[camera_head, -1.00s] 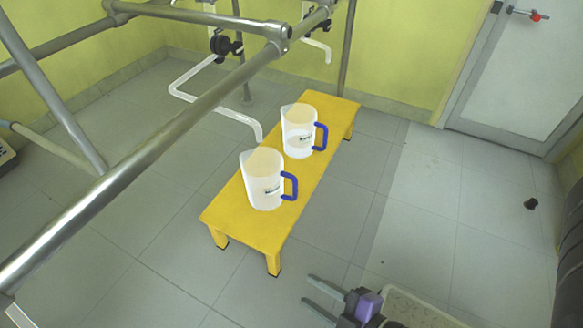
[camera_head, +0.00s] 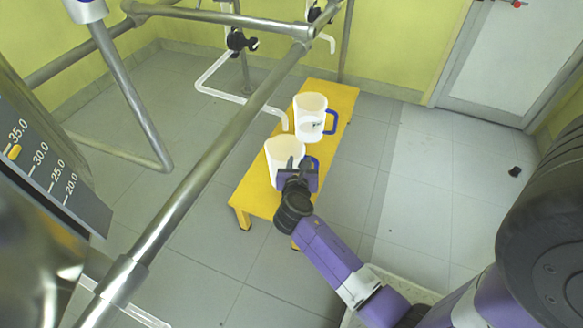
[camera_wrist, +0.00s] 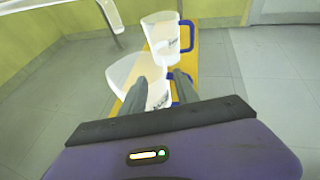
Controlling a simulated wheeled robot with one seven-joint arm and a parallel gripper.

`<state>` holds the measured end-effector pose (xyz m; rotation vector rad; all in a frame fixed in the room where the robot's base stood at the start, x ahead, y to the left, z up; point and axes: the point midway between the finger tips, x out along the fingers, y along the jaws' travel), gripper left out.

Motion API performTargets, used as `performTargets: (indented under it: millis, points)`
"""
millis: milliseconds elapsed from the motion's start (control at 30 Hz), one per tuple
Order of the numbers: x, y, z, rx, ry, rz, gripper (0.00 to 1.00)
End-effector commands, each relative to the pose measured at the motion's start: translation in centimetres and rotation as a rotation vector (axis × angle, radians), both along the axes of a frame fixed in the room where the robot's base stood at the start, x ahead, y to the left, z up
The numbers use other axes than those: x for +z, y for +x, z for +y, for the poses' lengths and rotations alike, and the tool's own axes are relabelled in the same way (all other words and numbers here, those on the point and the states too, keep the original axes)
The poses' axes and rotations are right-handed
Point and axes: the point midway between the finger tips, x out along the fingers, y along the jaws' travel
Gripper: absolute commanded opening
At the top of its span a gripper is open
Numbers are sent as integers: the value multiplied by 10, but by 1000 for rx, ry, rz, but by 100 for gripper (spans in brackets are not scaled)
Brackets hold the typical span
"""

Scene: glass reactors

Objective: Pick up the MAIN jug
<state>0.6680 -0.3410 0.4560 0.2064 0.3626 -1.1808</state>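Two white translucent jugs with blue handles stand upright on a yellow bench (camera_head: 262,195). The near jug (camera_head: 279,152) is partly hidden by my gripper (camera_head: 297,164) in the head view. The far jug (camera_head: 308,120) is clear of it. Both jugs have small dark labels that I cannot read, so I cannot tell which is MAIN. In the wrist view my gripper (camera_wrist: 160,75) has its two fingers apart, in front of the near jug (camera_wrist: 122,74). Its blue handle shows partly beside the right finger; contact is unclear. The far jug (camera_wrist: 160,35) stands beyond.
A metal pipe frame (camera_head: 215,150) runs along the left of the bench, with a white bent pipe (camera_head: 205,85) and black valve (camera_head: 240,41) behind. A graduated scale panel (camera_head: 45,165) is at the left.

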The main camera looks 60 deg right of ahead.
Motion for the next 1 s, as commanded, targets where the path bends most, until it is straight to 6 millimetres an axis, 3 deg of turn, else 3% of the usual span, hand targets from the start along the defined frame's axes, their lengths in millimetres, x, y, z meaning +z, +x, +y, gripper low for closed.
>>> performTargets:
  millis: [300,1000]
  points:
    - [-23,16,-43,0,1,-3,37]
    - [-46,32,-95,2,2,-5,37]
